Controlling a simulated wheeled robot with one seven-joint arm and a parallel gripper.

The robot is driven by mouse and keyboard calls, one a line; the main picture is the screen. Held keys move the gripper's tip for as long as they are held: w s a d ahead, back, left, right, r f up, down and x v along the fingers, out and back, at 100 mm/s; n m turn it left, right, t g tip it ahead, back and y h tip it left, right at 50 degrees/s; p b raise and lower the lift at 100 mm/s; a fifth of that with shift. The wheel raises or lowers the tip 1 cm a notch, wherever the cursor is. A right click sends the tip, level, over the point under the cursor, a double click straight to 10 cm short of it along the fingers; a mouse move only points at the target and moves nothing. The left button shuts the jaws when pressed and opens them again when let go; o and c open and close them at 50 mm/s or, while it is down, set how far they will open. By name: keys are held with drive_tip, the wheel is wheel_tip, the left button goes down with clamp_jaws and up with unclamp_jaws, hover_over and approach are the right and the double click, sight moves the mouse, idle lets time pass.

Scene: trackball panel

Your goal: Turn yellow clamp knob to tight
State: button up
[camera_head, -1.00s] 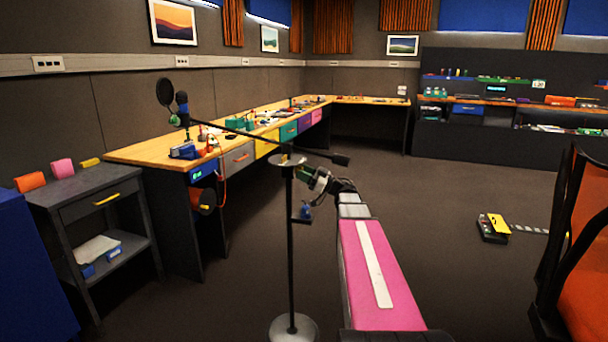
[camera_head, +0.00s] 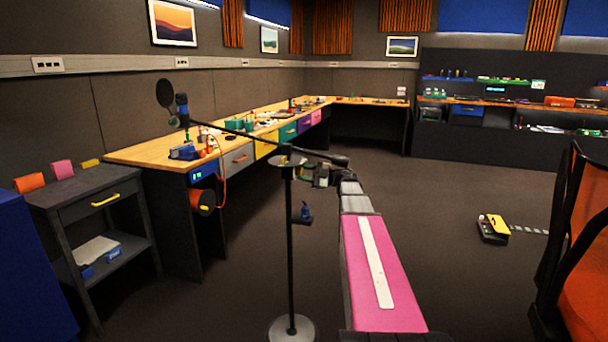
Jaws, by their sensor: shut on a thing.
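A black microphone stand (camera_head: 290,240) stands on the floor in front of me, upright. A boom arm crosses its top, with a round pop filter and a blue microphone (camera_head: 182,108) at the left end. A small yellow part, which I take for the clamp knob (camera_head: 286,149), shows at the clamp where boom and pole meet. My gripper (camera_head: 303,171) is at the right side of this clamp, at the end of my pink arm. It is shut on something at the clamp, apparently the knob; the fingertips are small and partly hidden. The knob's exact angle cannot be told.
A long wooden workbench (camera_head: 150,154) with coloured drawers runs behind the stand. A grey cart (camera_head: 90,190) stands at the left and an orange chair (camera_head: 585,250) at the right. A yellow and black device (camera_head: 493,228) lies on the floor. The floor between is clear.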

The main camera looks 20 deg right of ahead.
drive_tip(key=shift+n, duration=0.6)
drive_tip(key=o, duration=0.9)
drive_tip(key=shift+o, duration=0.2)
drive_tip(key=shift+r, duration=0.1)
